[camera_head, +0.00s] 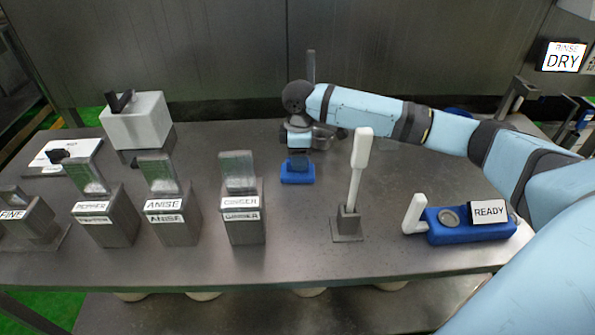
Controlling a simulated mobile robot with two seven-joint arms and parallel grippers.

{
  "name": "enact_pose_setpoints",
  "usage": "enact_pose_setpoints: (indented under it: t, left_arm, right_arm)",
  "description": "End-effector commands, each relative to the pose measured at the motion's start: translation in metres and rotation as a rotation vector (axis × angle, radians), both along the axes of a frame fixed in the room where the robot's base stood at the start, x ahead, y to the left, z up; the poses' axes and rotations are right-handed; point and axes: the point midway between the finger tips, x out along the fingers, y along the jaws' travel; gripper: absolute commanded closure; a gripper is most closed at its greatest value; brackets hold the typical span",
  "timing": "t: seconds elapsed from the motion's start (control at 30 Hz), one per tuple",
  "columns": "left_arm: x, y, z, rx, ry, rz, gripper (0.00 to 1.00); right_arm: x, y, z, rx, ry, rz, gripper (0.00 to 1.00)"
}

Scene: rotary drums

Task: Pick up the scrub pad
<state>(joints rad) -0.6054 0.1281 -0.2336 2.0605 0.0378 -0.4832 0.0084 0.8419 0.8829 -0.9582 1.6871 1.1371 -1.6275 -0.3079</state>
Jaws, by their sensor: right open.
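The scrub pad appears to be the small blue block (297,176) lying on the steel table (310,255), back of centre. My right arm reaches in from the right, and my right gripper (299,158) points down directly over the blue block. The fingers are open and small in view, close to the block's top. I cannot tell whether they touch it. The gripper partly hides the block's top. My left gripper is not in view.
Label-bearing metal boxes, including ANISE (172,215) and GINGER (243,220), stand left of the pad. A white-handled brush (355,180) stands upright in a holder to the right. A blue READY unit (470,230) sits further right. A white box (137,122) stands back left.

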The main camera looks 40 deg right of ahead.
Motion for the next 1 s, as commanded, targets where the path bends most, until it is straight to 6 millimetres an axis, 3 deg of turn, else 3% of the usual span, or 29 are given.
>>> enact_pose_setpoints:
  t: [0.17,0.4,0.63,1.0]
  left_arm:
    - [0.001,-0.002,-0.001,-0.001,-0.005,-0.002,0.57]
    - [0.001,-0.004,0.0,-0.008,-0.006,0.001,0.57]
    - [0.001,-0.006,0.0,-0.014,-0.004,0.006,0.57]
    - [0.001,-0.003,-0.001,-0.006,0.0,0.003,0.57]
  right_arm:
    - [-0.001,-0.002,-0.026,0.0,0.001,0.0,0.49]
    - [-0.001,-0.001,-0.029,0.0,0.0,0.001,0.49]
    - [-0.001,-0.001,-0.028,0.0,0.0,0.001,1.0]
    - [-0.001,-0.001,-0.021,0.0,-0.001,0.0,1.0]
